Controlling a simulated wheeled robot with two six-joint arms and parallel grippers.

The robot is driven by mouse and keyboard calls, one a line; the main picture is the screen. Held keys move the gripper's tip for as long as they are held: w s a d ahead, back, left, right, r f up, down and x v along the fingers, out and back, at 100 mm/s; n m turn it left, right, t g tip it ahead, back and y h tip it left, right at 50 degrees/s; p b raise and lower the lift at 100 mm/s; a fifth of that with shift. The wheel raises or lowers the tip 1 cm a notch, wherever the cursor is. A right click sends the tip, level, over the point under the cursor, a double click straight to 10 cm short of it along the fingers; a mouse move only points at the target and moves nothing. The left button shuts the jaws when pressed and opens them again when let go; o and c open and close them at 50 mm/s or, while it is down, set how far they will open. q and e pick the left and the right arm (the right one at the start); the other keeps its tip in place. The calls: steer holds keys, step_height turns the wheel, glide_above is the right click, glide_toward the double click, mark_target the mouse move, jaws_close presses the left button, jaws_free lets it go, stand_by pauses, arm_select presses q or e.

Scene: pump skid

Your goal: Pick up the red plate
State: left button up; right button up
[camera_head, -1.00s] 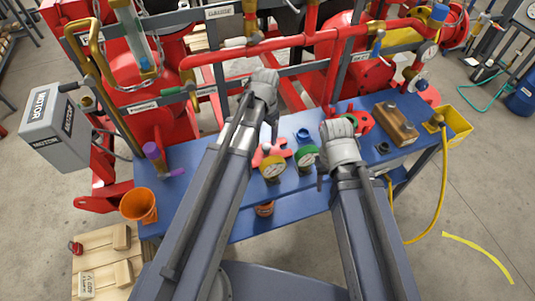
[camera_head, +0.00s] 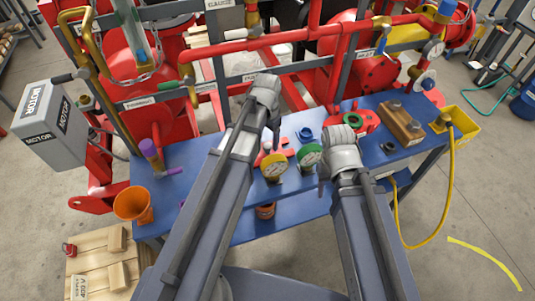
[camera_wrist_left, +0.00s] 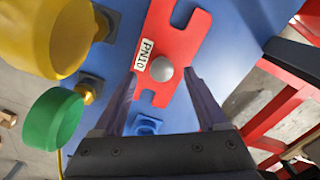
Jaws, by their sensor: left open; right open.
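The red plate (camera_wrist_left: 176,32) has notched cut-outs, a PN10 label and a round silver knob, and lies on the blue bench top. In the head view the plate (camera_head: 286,153) is partly hidden by my left arm and a gauge. My left gripper (camera_wrist_left: 166,90) is open, its two fingers pointing toward the plate's near end, with the knob showing just beyond and between the tips. No contact is visible. In the head view my left gripper (camera_head: 271,134) is mostly hidden behind its wrist. My right gripper (camera_head: 323,172) hangs at the bench's right half, its jaws largely hidden.
A yellow gauge (camera_head: 273,167) and a green gauge (camera_head: 309,156) stand close to the plate. A blue ring-shaped part (camera_head: 305,134) sits behind them. Red pipework (camera_head: 300,39) rises behind the bench.

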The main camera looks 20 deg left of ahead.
mark_target(268, 145)
arm_select(q)
steer(key=f+b, duration=0.4)
steer(key=shift+w+f, duration=0.2)
steer(key=shift+f, duration=0.15)
steer(key=shift+r, duration=0.1)
steer(key=shift+c, duration=0.2)
jaws_close()
stand_by(0.8)
